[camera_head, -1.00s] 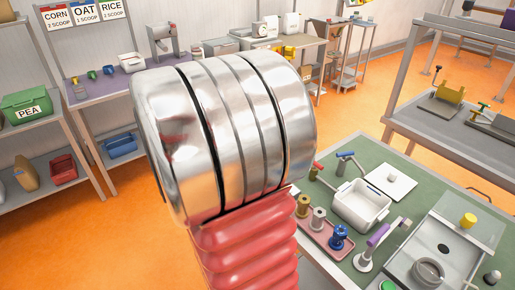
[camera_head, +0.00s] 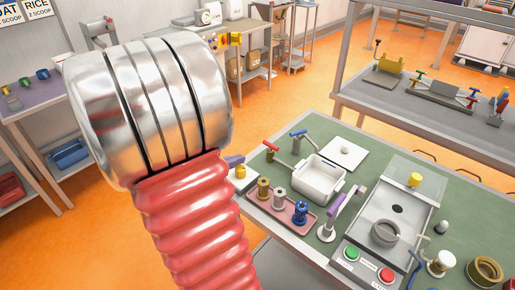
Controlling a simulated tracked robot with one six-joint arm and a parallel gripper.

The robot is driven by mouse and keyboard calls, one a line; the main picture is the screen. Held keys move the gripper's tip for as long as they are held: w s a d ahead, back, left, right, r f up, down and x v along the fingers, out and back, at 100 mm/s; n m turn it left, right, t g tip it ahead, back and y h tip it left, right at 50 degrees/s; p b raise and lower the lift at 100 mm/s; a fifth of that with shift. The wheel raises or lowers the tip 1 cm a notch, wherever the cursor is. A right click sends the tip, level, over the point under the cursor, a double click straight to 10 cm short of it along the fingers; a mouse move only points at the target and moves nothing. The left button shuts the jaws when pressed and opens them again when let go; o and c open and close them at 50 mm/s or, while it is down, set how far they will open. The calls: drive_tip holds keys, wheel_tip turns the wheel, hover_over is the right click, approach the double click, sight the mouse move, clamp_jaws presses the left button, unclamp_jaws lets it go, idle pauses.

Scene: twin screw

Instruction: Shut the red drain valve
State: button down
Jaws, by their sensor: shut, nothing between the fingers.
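A valve with a red lever handle (camera_head: 271,146) stands at the back left of the green-topped table, beside a white basin (camera_head: 319,178). A similar valve with a blue lever (camera_head: 298,135) stands just right of it. I cannot tell from here whether the red valve is open or shut. My arm, a silver ringed joint above a red ribbed sleeve, fills the left of the view and stands well apart from the red lever. My gripper is not in view.
A pink tray (camera_head: 283,211) with brass, silver and blue fittings lies in front of the basin. A purple-handled lever (camera_head: 337,203) stands right of the tray. A panel has a green button (camera_head: 352,253) and a red button (camera_head: 387,274). Orange floor lies between the tables.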

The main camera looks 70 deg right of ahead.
sight(271, 147)
drive_tip(key=x, duration=0.6)
drive_tip(key=shift+s+d+f, duration=0.1)
drive_tip(key=d, duration=0.1)
drive_tip(key=s+d, duration=0.1)
drive_tip(key=shift+d+r, duration=0.3)
drive_tip(key=shift+s+d+r, duration=0.1)
drive_tip(key=shift+s+d, duration=0.15)
drive_tip(key=shift+d, duration=0.3)
